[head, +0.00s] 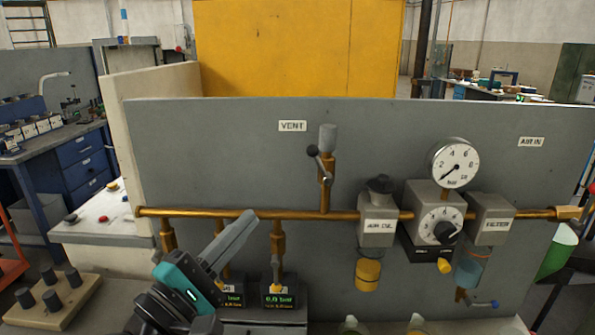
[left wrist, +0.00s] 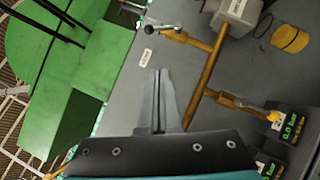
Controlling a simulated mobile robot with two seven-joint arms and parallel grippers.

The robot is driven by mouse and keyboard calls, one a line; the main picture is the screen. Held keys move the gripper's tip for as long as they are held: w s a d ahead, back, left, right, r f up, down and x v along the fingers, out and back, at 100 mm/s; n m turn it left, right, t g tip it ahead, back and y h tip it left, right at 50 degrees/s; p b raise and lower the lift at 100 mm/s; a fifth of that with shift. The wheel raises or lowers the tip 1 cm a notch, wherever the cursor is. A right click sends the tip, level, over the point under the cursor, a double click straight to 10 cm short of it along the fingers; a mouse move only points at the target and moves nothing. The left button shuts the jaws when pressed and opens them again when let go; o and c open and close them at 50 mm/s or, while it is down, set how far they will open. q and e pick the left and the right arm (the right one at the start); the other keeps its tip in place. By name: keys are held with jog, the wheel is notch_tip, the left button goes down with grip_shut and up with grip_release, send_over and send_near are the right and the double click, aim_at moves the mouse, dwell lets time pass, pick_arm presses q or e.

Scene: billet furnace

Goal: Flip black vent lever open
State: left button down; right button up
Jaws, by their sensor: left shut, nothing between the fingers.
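The vent lever (head: 318,161) is a short arm with a black ball knob, on the brass vent valve (head: 326,190) below a grey cylindrical cap. It slants up and left from the valve, beside the VENT label (head: 292,126). In the left wrist view the lever knob (left wrist: 178,27) shows near the top, with the VENT label (left wrist: 147,55) below it. My left gripper (head: 250,220) is shut and empty, below and left of the lever, in front of the brass pipe. Its fingers (left wrist: 158,75) point toward the panel area by the label, apart from the lever. My right gripper is out of view.
A horizontal brass pipe (head: 235,213) crosses the grey panel (head: 220,150). Right of the vent stand a gauge (head: 453,163), a regulator and a filter. Digital meters (head: 284,296) sit below the pipe near my left gripper. A block with black knobs (head: 55,300) lies at lower left.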

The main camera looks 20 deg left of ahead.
pick_arm(q)
jog(key=p, duration=0.2)
send_near(320, 164)
jog(key=w+a, duration=0.3)
jog(key=w, duration=0.2)
jog(key=shift+w+d+r+p, duration=0.15)
jog(key=shift+w+d+r, duration=0.1)
jog(key=shift+d, duration=0.3)
jog(key=shift+w+d+r+p, duration=0.15)
jog(key=shift+w+d+r, duration=0.1)
jog(key=shift+d, duration=0.25)
jog(key=shift+w+d+r+p, duration=0.15)
jog(key=shift+w+d+r, duration=0.15)
jog(key=shift+d, duration=0.25)
